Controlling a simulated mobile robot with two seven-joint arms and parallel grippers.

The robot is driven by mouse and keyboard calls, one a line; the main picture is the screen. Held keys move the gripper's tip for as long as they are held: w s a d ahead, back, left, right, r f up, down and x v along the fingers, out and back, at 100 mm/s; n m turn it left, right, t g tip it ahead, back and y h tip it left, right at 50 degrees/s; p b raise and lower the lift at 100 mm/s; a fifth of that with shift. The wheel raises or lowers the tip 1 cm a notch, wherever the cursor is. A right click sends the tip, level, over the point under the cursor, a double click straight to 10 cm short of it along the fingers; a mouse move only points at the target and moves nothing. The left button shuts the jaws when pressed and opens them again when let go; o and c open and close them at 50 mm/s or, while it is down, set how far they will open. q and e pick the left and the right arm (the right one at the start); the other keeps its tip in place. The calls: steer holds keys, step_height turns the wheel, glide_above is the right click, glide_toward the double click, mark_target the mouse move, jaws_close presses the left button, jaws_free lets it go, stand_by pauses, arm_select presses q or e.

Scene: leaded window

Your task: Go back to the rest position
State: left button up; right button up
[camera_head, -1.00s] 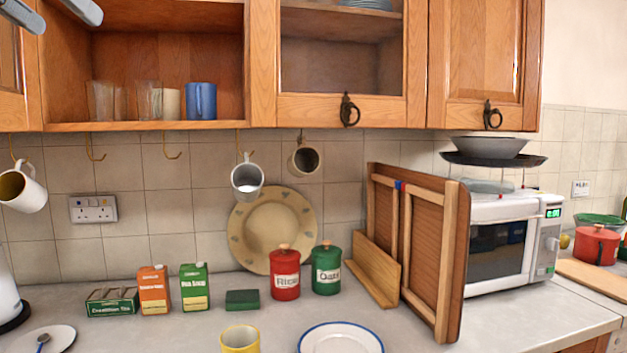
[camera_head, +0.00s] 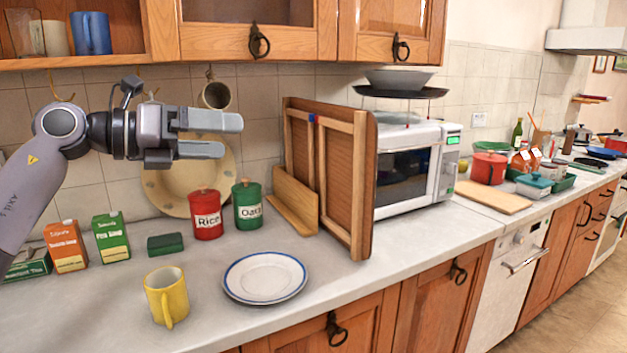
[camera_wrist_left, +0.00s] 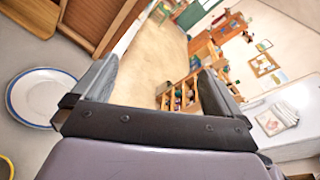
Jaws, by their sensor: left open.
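My left gripper (camera_head: 226,134) is in the left part of the head view, pointing right above the counter. Its jaws are open with nothing between them. It is in front of the large beige plate (camera_head: 160,190) and hides part of it and of the wall hooks. In the left wrist view the two fingers (camera_wrist_left: 160,85) stand wide apart, with the floor and far furniture seen between them. My right gripper is not in any view.
A yellow mug (camera_head: 167,297) and a blue-rimmed plate (camera_head: 265,278) stand on the counter below the gripper. Wall cupboards (camera_head: 250,30) hang above.

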arm_select(q)
steer(key=s+d+f+n+t+h, duration=0.1)
steer(key=d+f+n+h, duration=0.15)
steer(key=f, duration=0.35)
steer(key=s+d+f+n+t+h, duration=0.1)
steer(key=s+d+f+n+h, duration=0.1)
steer(key=f+n, duration=0.3)
steer(key=s+a+f+n+t+y, duration=0.3)
steer(key=f+n+t+y, duration=0.15)
steer(key=f+n, duration=0.6)
steer(key=s+a+f+n+t+y, duration=0.2)
steer(key=a+f+n+t+y, duration=0.3)
steer(key=f+n, duration=0.6)
steer(key=s+a+f+n+g+y, duration=0.1)
steer(key=s+f+n+g+y, duration=0.6)
steer(key=s+f, duration=1.4)
steer(key=f+n+g, duration=0.1)
steer(key=n+g, duration=0.1)
steer(key=n, duration=0.1)
steer(key=shift+s+a+f, duration=0.2)
steer(key=shift+s+f, duration=0.05)
steer(key=shift+s, duration=0.15)
